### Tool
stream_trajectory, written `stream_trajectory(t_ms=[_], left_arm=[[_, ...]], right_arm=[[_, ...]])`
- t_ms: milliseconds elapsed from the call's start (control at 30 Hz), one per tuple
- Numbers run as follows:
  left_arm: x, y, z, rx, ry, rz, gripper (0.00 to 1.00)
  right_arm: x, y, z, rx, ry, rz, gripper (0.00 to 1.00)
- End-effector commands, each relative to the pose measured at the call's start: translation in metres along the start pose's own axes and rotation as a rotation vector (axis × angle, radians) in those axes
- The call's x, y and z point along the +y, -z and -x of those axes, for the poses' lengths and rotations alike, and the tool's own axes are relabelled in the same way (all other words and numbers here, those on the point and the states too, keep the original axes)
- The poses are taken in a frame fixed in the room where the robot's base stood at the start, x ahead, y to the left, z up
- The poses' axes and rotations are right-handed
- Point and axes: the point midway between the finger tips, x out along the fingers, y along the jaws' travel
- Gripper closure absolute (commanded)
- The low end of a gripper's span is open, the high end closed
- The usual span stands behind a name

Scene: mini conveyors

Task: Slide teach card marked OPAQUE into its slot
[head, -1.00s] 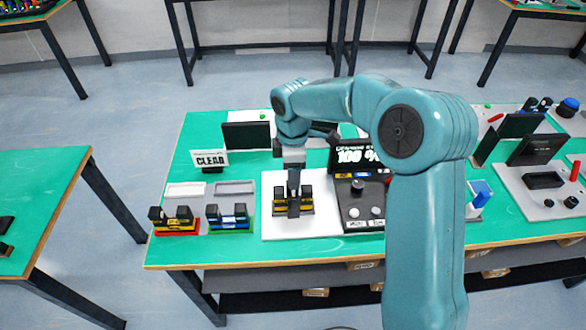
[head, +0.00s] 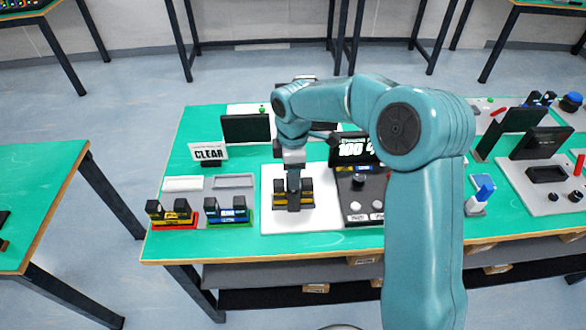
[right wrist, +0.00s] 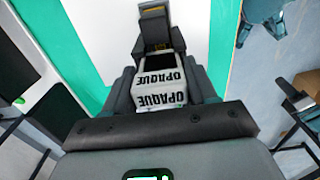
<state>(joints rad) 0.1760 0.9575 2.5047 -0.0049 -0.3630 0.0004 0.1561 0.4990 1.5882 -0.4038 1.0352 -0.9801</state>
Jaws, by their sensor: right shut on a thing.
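My right gripper (right wrist: 162,88) is shut on the OPAQUE card (right wrist: 158,98), a white block-like piece with a dark window and black OPAQUE lettering in the right wrist view. Just beyond it is a black and yellow forked unit (right wrist: 156,32). In the head view my right gripper (head: 293,186) points down at this black and yellow unit (head: 306,194), which stands on a white board. The card is hidden there by the gripper. I cannot tell whether the card is inside the unit's gap. My left gripper is not in view.
A CLEAR sign (head: 208,153) stands at the left. In front are a red-based unit (head: 172,214) and a green-based unit (head: 228,211). A dark control panel (head: 360,199) with knobs is right of the white board (head: 300,226), partly covered by my arm.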

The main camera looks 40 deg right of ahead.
Motion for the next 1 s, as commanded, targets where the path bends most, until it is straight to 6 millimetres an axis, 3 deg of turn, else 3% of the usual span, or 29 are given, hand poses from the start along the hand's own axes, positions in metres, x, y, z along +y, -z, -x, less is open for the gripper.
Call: stream_trajectory(t_ms=[533,567,633,667,1000], left_arm=[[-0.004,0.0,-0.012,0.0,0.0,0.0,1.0],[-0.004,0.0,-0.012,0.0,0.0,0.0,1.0],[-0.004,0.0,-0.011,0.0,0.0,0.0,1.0],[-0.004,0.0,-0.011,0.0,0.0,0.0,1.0],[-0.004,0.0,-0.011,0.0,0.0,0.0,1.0]], right_arm=[[0.0,0.0,-0.018,0.0,0.001,0.0,0.73],[0.0,0.0,-0.018,0.0,0.0,0.0,0.4],[0.0,0.0,-0.017,0.0,0.0,0.0,0.17],[0.0,0.0,-0.017,0.0,0.0,0.0,0.14],[0.0,0.0,-0.012,0.001,-0.002,0.0,0.14]])
